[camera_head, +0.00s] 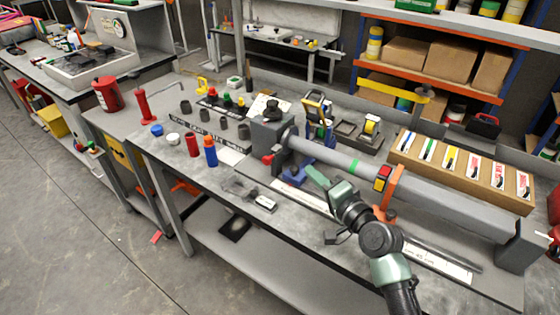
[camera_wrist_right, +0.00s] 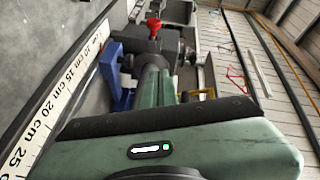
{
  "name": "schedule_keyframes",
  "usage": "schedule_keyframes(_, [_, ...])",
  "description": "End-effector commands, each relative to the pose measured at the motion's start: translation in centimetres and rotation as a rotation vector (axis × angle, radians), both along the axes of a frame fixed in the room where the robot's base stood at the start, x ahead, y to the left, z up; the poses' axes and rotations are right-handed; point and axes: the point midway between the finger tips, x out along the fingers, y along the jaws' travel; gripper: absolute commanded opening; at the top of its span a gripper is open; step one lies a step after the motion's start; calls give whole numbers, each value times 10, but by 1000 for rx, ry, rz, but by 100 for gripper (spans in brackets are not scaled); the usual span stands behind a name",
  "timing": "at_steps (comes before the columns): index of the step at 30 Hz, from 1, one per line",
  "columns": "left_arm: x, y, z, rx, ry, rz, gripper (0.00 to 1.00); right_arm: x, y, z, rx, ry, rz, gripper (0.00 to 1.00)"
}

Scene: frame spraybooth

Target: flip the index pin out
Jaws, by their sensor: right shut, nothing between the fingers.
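A small red knob (camera_head: 267,158), which looks like the index pin's handle, sits low on the left side of the dark grey head block (camera_head: 272,138). In the right wrist view the red knob (camera_wrist_right: 154,24) stands up on top of dark metal parts, beyond my fingers. My right gripper (camera_head: 311,172) is shut and empty, to the right of the block and below the long grey tube (camera_head: 345,160). Its green fingers (camera_wrist_right: 154,72) show together in the right wrist view. Whether they touch anything is unclear. My left gripper is not in view.
A blue support (camera_head: 292,176) stands beside my right fingertips. An orange clamp (camera_head: 392,187) rises behind my right arm. A ruler strip (camera_head: 440,262) lies along the bench front. Bottles, including a blue one (camera_head: 210,151), stand left. A box of labelled slots (camera_head: 460,168) stands behind the tube.

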Motion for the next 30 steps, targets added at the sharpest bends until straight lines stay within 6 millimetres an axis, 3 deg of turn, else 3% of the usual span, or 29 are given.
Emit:
schedule_keyframes(15, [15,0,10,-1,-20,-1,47,86,47,-5,0,0,2,0])
schedule_keyframes(21, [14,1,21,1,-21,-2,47,75,74,-15,2,2,2,0])
schedule_keyframes(30, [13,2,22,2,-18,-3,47,73,82,-19,0,0,0,0])
